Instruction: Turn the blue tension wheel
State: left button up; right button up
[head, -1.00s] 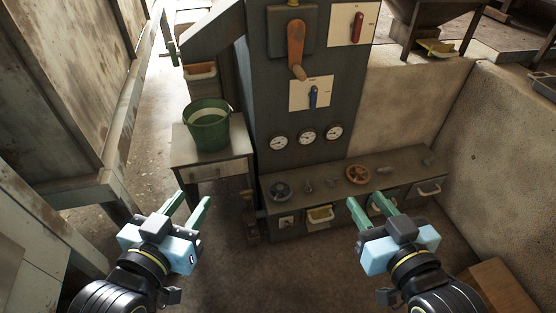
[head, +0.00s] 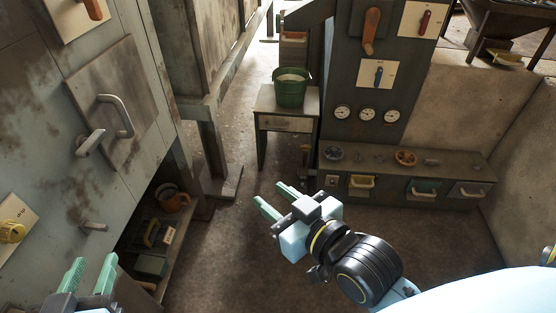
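I cannot make out a blue wheel in the head view. A dark grey handwheel (head: 333,153) and an orange-brown handwheel (head: 405,158) sit on the low bench. A small blue lever (head: 378,72) is on a white plate on the dark panel. My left gripper (head: 90,273) is at the bottom left, its green fingers apart and empty, in front of the left cabinet. My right gripper (head: 272,198) is near the middle over the floor, its green fingers apart with nothing between them. Both are clear of the wheels.
A grey cabinet (head: 55,150) with a handled door, a yellow knob (head: 12,232) and an open lower shelf fills the left. A green bucket (head: 291,92) stands on a small table (head: 270,108). Brown floor between is clear.

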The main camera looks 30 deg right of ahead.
aim_at(334, 151)
jog(key=z, duration=1.3)
jog(key=i, duration=1.45)
jog(key=z, duration=0.75)
jog(key=i, duration=0.6)
jog(key=z, duration=0.05)
